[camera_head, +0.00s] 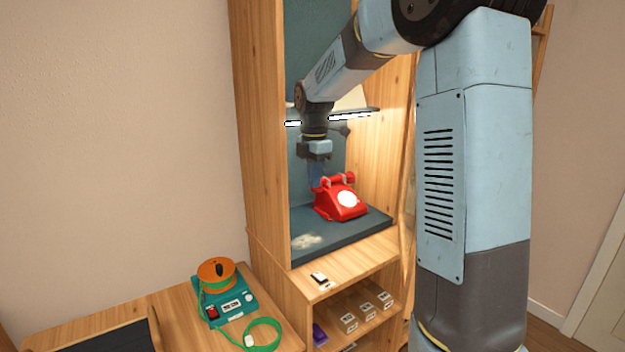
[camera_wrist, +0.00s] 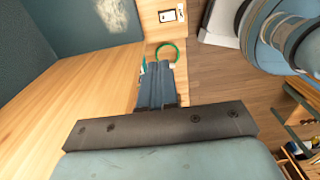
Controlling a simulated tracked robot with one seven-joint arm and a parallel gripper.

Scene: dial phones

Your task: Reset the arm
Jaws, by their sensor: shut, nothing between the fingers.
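My gripper (camera_head: 315,178) hangs from my arm inside the wooden booth, pointing down, in the head view. Its fingers are shut with nothing between them. They are just left of a red dial phone (camera_head: 341,201) that stands on a dark shelf. I cannot tell whether they touch the phone. In the wrist view my gripper's closed fingers (camera_wrist: 156,72) point away from the camera, and the phone does not show there.
The booth's wooden side panel (camera_head: 262,130) stands left of my arm. A lamp strip (camera_head: 350,116) is close behind my wrist. Below left, a table holds a teal device with an orange reel (camera_head: 216,275) and a green cable (camera_head: 262,335). Small boxes (camera_head: 366,312) sit on a lower shelf.

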